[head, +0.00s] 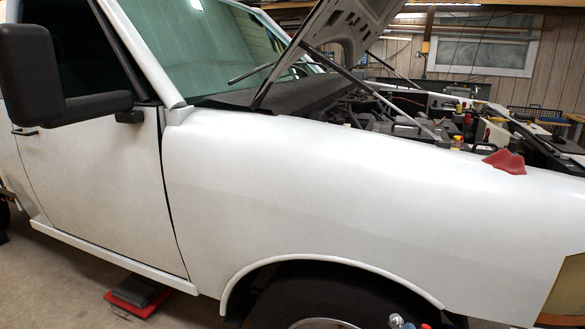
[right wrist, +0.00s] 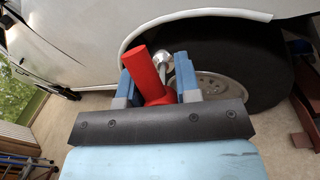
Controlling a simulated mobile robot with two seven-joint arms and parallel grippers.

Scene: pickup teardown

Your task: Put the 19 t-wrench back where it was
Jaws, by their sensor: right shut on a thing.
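The t-wrench (right wrist: 146,72) shows in the right wrist view as a thick red handle with a bright metal part behind it. My right gripper (right wrist: 158,76) is shut on it, with a blue-and-grey finger on each side. In this view the wrench and gripper appear in front of the truck's front wheel (right wrist: 225,90). In the head view a small metal end of the wrench (head: 396,321) shows at the bottom edge, in front of the wheel arch. The size marking cannot be read. My left gripper is out of view.
The white truck (head: 300,190) fills the head view, its hood (head: 352,28) propped up. A red cloth (head: 505,162) lies on the fender edge by the engine bay (head: 400,125). A red-and-black object (head: 139,296) lies on the floor at lower left.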

